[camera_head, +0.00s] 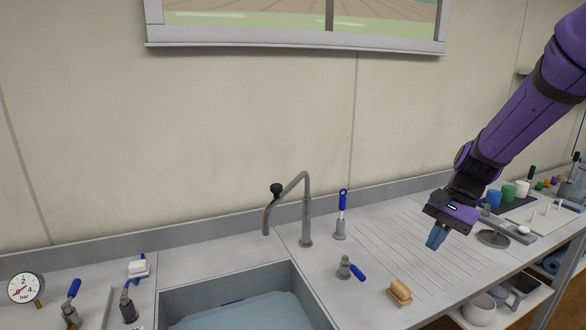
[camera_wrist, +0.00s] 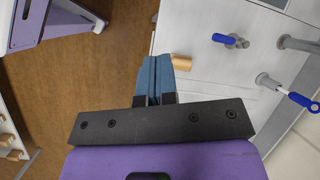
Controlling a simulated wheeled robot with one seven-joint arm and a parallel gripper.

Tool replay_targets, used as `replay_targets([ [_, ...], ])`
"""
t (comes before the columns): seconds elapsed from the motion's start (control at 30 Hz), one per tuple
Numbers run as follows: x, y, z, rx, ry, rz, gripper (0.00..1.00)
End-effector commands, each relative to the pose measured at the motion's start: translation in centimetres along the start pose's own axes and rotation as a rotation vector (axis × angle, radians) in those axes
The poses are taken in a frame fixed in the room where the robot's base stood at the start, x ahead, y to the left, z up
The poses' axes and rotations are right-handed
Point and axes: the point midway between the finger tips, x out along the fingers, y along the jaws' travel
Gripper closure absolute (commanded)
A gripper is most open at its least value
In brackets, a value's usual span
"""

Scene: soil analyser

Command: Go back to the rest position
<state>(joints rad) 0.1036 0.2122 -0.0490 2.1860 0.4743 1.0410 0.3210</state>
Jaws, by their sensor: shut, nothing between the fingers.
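My gripper (camera_head: 436,238) is in the head view, at the end of my purple arm, above the ribbed drainboard right of the sink. Its blue fingers are together with nothing between them. In the wrist view, my gripper (camera_wrist: 154,68) shows its two blue fingers side by side and touching.
The sink (camera_head: 318,296) with a tall faucet (camera_head: 306,215) is left of my gripper. Coloured cups (camera_head: 508,193) and a tray stand at the right. White bowls (camera_head: 480,306) sit on a lower shelf. The air above the sink is clear.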

Motion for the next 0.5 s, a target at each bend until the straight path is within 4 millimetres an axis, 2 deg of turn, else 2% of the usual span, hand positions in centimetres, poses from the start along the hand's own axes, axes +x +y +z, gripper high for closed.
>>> replay_targets([
  [0.03,-1.1,0.3,1.3,-0.044,0.034,-0.001,1.00],
  [0.2,-3.9,1.6,5.0,-0.183,0.137,0.010,1.00],
  [0.5,-7.5,4.7,11.0,-0.415,0.329,0.040,1.00],
])
